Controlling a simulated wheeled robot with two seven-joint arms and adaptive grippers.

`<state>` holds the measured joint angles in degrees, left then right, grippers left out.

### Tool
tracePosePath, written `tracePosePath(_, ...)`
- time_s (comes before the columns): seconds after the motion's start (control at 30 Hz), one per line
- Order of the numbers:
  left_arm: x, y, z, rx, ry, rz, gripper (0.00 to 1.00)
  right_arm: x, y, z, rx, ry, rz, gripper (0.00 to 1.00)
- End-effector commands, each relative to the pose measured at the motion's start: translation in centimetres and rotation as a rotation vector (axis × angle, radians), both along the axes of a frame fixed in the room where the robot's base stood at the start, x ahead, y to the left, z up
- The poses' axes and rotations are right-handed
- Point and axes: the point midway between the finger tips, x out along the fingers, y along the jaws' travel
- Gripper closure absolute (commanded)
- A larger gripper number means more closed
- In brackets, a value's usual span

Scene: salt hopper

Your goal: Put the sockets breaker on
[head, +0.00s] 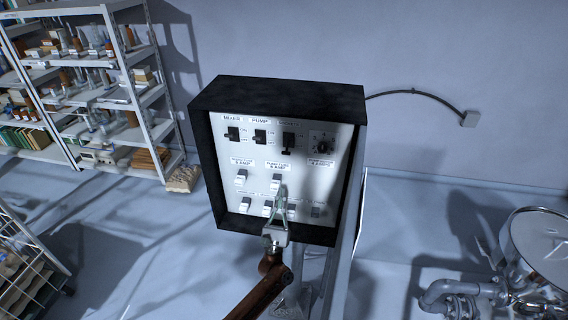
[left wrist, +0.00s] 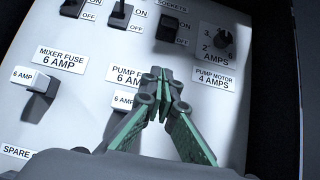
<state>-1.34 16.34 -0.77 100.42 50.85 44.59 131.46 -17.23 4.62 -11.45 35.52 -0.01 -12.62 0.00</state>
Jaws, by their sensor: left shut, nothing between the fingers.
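The sockets breaker (head: 289,141) is a black switch at the right of the top row on the panel. In the left wrist view the sockets breaker (left wrist: 171,27) shows at the top, with ON and OFF labels at its right; its lever appears to be down, towards OFF. My left gripper (head: 281,190) is in front of the lower panel, below the breaker and apart from it. In the left wrist view the green fingers of my left gripper (left wrist: 165,85) meet at the tips, shut and empty, in front of the pump fuse label. My right gripper is out of view.
Mixer (head: 233,133) and pump (head: 260,136) breakers stand left of the sockets breaker; a motor dial (head: 321,145) is at its right. White fuses (head: 241,176) sit below. The black box rim (head: 347,190) surrounds the panel. Shelves (head: 130,95) stand at left, steel equipment (head: 540,250) at right.

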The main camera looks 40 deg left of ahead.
Motion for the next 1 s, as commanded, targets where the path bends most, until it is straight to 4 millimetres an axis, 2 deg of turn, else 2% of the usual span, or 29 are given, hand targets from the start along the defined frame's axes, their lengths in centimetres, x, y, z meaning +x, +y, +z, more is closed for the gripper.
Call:
tracePosePath(0.17,0.0,0.0,-0.1,0.003,0.004,0.001,1.00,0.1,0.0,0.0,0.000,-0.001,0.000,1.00)
tracePosePath(0.33,0.8,0.4,0.8,0.004,0.003,0.003,1.00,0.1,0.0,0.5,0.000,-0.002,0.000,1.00)
tracePosePath(0.8,6.8,3.6,7.2,0.005,0.004,0.003,1.00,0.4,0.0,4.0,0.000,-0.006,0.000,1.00)
tracePosePath(1.0,5.4,2.9,9.3,0.002,0.006,0.001,1.00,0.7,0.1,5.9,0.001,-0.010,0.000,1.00)
